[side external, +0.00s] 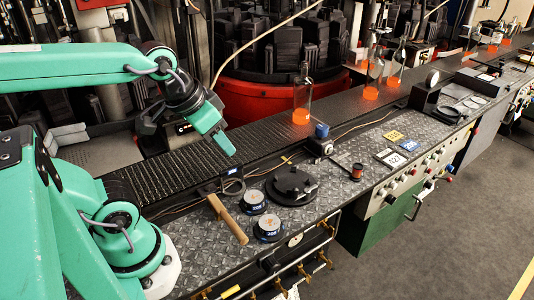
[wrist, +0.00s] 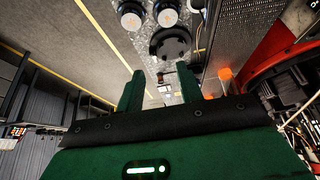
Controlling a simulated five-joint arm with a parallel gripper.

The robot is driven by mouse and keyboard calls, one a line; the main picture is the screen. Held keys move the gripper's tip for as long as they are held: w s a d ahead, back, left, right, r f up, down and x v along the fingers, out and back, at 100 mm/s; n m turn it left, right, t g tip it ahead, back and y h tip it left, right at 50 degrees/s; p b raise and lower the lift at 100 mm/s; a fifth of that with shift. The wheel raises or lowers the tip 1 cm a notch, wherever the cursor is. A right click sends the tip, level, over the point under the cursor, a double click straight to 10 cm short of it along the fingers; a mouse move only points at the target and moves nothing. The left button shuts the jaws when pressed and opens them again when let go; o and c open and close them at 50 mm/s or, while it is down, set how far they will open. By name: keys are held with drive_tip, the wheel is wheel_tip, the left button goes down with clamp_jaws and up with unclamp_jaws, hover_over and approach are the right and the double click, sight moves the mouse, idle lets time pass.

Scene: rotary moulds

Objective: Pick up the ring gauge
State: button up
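A wooden-handled hammer (side external: 228,218), two round dials (side external: 269,228) and a black round disc (side external: 291,185) lie near the ring. The conveyor (side external: 260,140) runs behind, carrying glowing bottles (side external: 302,100). A red rotary machine (side external: 250,98) stands beyond it.

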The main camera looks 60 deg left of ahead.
drive_tip(key=w+a+f+g, duration=0.3)
drive_tip(key=w+a+f, duration=0.2)
drive_tip(key=g, duration=0.2)
hover_over(231, 168)
drive_tip(key=f, duration=0.9)
drive_tip(key=shift+s+d, duration=0.1)
drive_tip(key=shift+s, duration=0.1)
drive_tip(key=shift+f, duration=0.15)
drive_tip(key=shift+f, duration=0.15)
drive_tip(key=shift+f, duration=1.15)
drive_tip(key=shift+w+f, duration=0.2)
drive_tip(key=shift+f, duration=2.4)
